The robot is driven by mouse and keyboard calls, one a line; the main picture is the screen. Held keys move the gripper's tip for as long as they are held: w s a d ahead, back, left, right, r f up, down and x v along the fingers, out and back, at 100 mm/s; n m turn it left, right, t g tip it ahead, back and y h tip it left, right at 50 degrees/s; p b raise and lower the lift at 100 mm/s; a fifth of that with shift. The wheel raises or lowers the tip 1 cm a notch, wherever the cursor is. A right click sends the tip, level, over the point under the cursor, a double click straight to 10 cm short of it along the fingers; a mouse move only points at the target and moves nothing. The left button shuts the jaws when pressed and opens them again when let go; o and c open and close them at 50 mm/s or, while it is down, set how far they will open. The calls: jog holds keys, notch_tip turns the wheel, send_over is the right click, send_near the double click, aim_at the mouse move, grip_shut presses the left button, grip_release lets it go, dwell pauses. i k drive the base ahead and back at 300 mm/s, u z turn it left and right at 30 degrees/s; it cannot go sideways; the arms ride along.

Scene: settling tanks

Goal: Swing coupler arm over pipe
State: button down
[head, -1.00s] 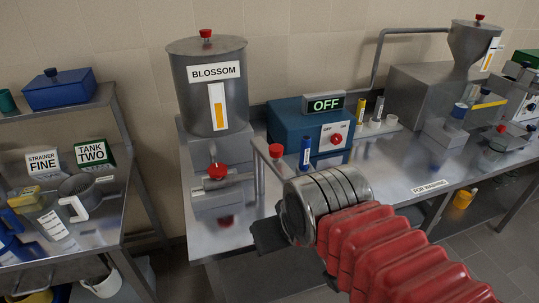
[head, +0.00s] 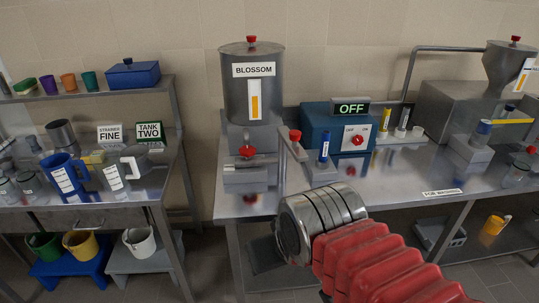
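The grey steel tank labelled BLOSSOM (head: 252,100) stands at the left end of the steel bench. Below it is a red-handled valve (head: 248,151) with a short horizontal grey pipe (head: 245,175). Just right of this, a thin grey swing arm (head: 296,150) with a red knob (head: 295,135) stands by the blue box; it looks like the coupler arm and appears to be beside the pipe, not over it. My gripper (head: 264,252) is a dark shape low in front of the bench edge, mostly hidden behind my silver wrist. Its fingers cannot be made out.
A blue box with an OFF display (head: 350,108) and red knob stands right of the tank. A blue marker-like tube (head: 324,149) stands before it. Left, a separate rack (head: 170,150) holds jugs and signs, with a floor gap between. Bare bench lies right of centre (head: 400,180).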

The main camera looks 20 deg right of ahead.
aim_at(291, 138)
jog(key=u, duration=0.3)
jog(key=k, duration=0.75)
jog(key=u, duration=1)
jog(key=i, duration=2.05)
jog(key=z, duration=0.45)
